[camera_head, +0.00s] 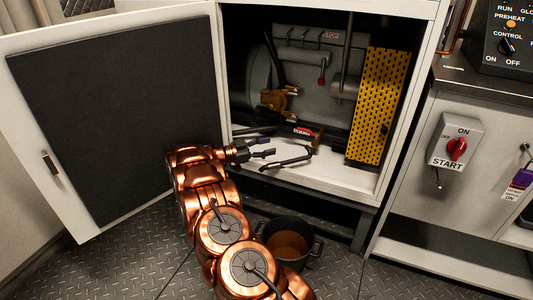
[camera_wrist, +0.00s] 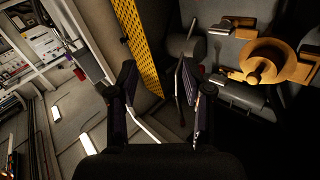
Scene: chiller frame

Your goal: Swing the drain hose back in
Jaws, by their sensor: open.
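A thin black curved piece, which looks like the drain hose (camera_head: 287,163), sticks out over the front sill of the open cabinet in the head view. Its far end bends up toward the cabinet floor. My gripper (camera_head: 266,147) is at the cabinet opening, just left of and above the hose, with its fingers apart and nothing seen between them. In the wrist view my gripper (camera_wrist: 157,82) is also open. I cannot tell the hose for certain there, and whether a finger touches it is unclear.
The cabinet door (camera_head: 115,115) is swung open to the left. A black bucket (camera_head: 314,249) of brown liquid stands below the opening. Inside are a brass valve (camera_head: 277,99), a red-labelled item (camera_head: 302,132) and a yellow perforated panel (camera_head: 379,105). A switch box (camera_head: 455,141) is right.

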